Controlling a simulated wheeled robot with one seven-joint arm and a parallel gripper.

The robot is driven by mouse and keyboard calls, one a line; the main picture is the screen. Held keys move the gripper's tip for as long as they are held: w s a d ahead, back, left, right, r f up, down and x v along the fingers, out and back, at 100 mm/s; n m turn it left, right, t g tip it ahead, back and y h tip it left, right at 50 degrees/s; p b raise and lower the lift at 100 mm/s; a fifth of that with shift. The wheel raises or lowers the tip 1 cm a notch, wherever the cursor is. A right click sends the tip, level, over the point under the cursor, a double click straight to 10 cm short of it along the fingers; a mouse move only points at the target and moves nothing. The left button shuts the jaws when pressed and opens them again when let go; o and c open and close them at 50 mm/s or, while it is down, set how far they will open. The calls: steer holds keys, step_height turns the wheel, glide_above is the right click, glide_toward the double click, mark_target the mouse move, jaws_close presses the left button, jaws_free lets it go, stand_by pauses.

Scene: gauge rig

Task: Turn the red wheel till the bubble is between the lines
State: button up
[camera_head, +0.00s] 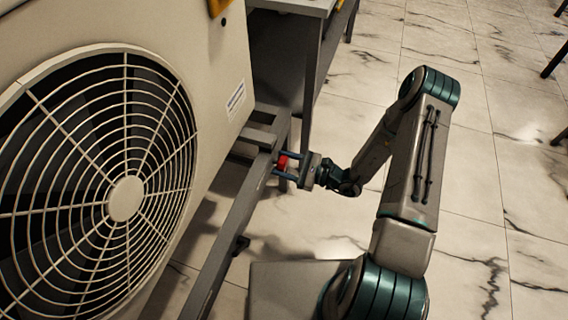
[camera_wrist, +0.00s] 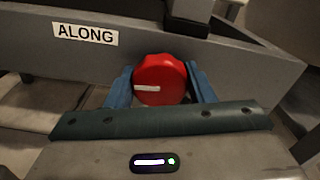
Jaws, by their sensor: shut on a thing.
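The red wheel (camera_wrist: 160,80) sits on the side of a grey metal beam (camera_wrist: 240,62), with a white mark on its face pointing left. A label reading "ALONG" (camera_wrist: 85,34) is on the beam to its left. My gripper (camera_wrist: 162,88) is shut on the wheel, with one blue finger on each side of it. In the head view the red wheel (camera_head: 282,162) is small, between the fingers of my gripper (camera_head: 280,164) at the beam's end. No bubble or lines can be made out in either view.
A large beige fan unit (camera_head: 215,75) with a round grille stands on the grey frame at left. A grey table (camera_head: 318,50) is behind the frame. Marble floor (camera_head: 475,130) is open at right, with dark furniture legs at the far right edge.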

steer(key=n+b, duration=0.1)
steer(key=n, duration=0.6)
steer(key=n+b, duration=0.1)
steer(key=n, duration=0.5)
steer(key=shift+f, duration=0.1)
steer(key=shift+n, duration=0.4)
steer(key=o, duration=1)
steer(key=shift+c, duration=0.2)
steer(key=p+v, duration=0.2)
steer(key=v, duration=1.2)
steer(key=shift+a, duration=0.1)
